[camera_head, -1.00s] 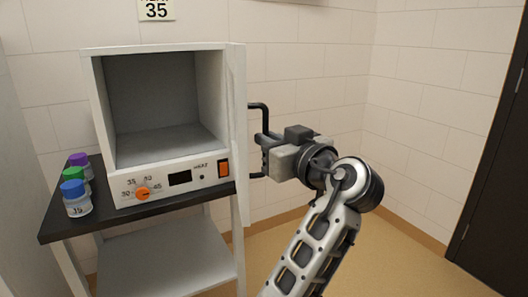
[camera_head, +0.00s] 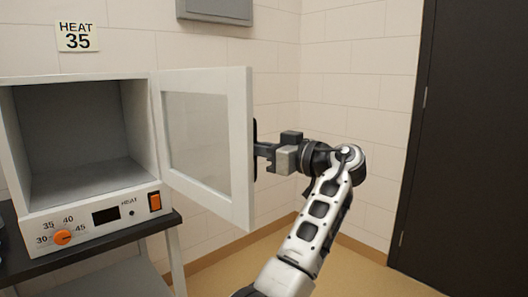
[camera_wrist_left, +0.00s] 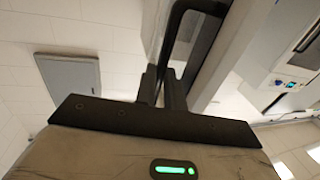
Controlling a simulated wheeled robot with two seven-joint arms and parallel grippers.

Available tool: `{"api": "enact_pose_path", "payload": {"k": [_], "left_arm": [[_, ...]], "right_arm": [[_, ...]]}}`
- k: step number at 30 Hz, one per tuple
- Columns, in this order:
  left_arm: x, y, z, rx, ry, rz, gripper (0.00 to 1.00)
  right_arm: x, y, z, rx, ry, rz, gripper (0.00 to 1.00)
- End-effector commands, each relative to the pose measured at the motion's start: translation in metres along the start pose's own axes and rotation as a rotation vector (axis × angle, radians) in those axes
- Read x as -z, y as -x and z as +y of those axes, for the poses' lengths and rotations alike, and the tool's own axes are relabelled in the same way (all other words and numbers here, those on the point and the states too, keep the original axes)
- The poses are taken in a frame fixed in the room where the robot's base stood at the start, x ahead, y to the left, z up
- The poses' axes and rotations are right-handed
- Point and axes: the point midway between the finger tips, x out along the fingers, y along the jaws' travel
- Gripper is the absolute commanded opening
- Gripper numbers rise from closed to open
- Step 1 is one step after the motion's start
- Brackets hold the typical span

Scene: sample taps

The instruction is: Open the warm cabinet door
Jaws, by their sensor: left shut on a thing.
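The warm cabinet (camera_head: 90,205) stands at the left in the head view, with its grey interior exposed. Its white-framed door (camera_head: 240,140) stands wide open to the right, its inner face and pane showing. My left gripper (camera_head: 262,150) is at the outer side of the door, shut on the dark handle (camera_head: 254,128), which is mostly hidden behind the door edge. In the left wrist view the gripper's two fingers (camera_wrist_left: 162,88) close around the black bar handle (camera_wrist_left: 184,40). My right gripper is not in view.
The cabinet sits on a dark-topped stand (camera_head: 100,250). Its front panel has an orange dial (camera_head: 62,237) and an orange switch (camera_head: 155,201). A "HEAT 35" sign (camera_head: 77,36) and a grey wall box (camera_head: 215,10) are above. Floor (camera_head: 345,270) is clear towards the dark door (camera_head: 460,150).

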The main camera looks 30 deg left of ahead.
Motion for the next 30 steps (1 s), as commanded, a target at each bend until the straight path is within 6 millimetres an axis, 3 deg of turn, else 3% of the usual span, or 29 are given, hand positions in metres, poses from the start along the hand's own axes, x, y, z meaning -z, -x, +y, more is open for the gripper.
{"api": "enact_pose_path", "payload": {"k": [1,11,12,14,23,30], "left_arm": [[0.003,-0.007,-0.002,0.015,0.005,0.005,0.0],[0.004,-0.006,-0.002,0.015,0.005,0.004,0.0],[0.004,-0.006,-0.002,0.014,0.005,0.004,0.19],[0.003,-0.006,-0.001,0.013,0.004,0.004,0.33],[0.001,0.0,0.0,0.006,0.002,0.002,0.33],[0.0,0.033,0.001,0.002,0.001,0.001,0.33]], "right_arm": [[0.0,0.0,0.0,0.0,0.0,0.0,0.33],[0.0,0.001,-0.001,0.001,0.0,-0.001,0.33],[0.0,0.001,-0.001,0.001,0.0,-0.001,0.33],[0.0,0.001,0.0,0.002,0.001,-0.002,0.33],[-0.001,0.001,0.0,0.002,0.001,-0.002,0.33],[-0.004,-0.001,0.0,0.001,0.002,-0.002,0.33]]}}
